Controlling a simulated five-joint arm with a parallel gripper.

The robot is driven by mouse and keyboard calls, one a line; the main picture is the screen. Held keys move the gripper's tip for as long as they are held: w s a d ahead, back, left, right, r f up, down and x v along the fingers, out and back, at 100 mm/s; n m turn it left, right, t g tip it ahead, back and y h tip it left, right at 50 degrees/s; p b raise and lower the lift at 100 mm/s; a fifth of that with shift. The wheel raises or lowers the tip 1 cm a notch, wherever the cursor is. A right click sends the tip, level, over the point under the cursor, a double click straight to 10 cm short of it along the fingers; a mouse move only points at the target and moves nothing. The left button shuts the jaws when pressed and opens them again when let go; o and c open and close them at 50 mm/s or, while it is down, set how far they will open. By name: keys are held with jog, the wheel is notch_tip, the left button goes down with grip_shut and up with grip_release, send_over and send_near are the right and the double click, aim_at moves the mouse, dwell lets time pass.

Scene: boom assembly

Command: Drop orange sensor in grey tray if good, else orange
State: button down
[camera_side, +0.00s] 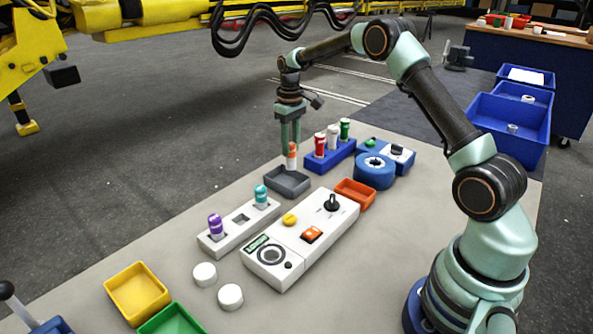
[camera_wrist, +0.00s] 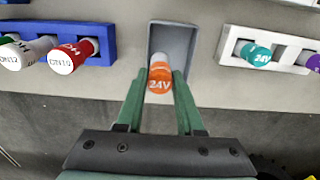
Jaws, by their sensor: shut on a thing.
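The orange sensor (camera_side: 292,152) is a small cylinder with an orange cap and a white body. Its cap (camera_wrist: 160,80) reads "24V" in the wrist view. My gripper (camera_side: 291,150) is shut on it, with a green finger on each side (camera_wrist: 160,95). The grey tray (camera_side: 288,181) is empty in the side view, and the sensor is over or at it. In the wrist view the grey tray (camera_wrist: 186,40) lies behind the sensor. The orange tray (camera_side: 355,193) stands to the right and looks empty.
A blue rack (camera_side: 330,157) holds red, white and green sensors. A white rack (camera_side: 238,226) holds teal and purple ones around an empty slot. A white tester box (camera_side: 300,240) with a black knob, white discs (camera_side: 230,297), a yellow tray (camera_side: 137,293) and green tray (camera_side: 173,322) lie nearer.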

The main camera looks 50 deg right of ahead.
aim_at(291, 157)
jog(key=shift+f, duration=2.2)
jog(key=shift+c, duration=2.3)
grip_release()
notch_tip(291, 157, up, 12)
jog(key=shift+f, duration=0.1)
jog(key=shift+r, duration=0.2)
